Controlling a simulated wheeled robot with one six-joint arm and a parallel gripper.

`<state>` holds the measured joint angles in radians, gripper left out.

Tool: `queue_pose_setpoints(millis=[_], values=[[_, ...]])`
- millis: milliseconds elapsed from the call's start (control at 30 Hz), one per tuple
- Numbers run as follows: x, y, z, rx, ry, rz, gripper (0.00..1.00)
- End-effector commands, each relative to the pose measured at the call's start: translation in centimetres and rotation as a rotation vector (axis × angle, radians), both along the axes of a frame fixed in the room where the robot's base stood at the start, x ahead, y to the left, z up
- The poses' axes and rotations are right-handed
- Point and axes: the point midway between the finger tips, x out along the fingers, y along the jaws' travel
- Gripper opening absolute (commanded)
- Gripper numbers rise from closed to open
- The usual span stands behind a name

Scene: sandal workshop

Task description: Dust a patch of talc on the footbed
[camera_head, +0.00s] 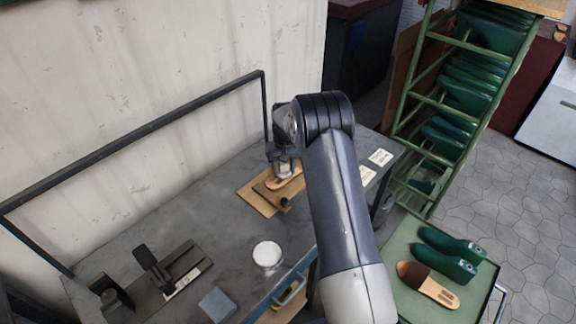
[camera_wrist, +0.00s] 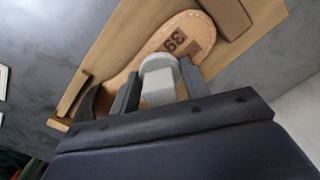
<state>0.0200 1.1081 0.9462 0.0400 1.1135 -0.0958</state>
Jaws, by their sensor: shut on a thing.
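The tan footbed (camera_head: 291,178) lies on a wooden board (camera_head: 258,201) on the grey bench. In the wrist view the footbed (camera_wrist: 197,27) shows a stitched rim and a dark stamp with 39. My gripper (camera_wrist: 160,88) is over the footbed and shut on a pale, round-ended thing (camera_wrist: 158,72), perhaps the talc applicator. Its end overlaps the footbed in the wrist view; I cannot tell whether it touches. The part of the footbed behind it is hidden. A round dish of white powder (camera_head: 267,254) stands nearer the bench's front edge.
A wooden block (camera_wrist: 227,15) lies beside the footbed on the board. A blue-grey block (camera_head: 217,304) and a dark tool stand (camera_head: 153,268) are at the bench's left. Pale cards (camera_head: 380,157) lie at the right. A green trolley (camera_head: 405,240) holds green lasts and a sandal.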

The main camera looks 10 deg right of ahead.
Motion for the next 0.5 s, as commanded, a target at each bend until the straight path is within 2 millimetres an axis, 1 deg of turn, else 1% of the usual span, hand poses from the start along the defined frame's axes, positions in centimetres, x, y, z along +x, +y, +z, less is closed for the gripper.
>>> queue_pose_setpoints(millis=[100, 200, 500], values=[[-0.3, 0.5, 0.0, 0.0, 0.0, 0.0, 0.26], [-0.3, 0.4, 0.0, 0.0, 0.0, -0.001, 0.26], [1.1, -1.7, -0.3, 0.0, -0.001, -0.002, 0.26]])
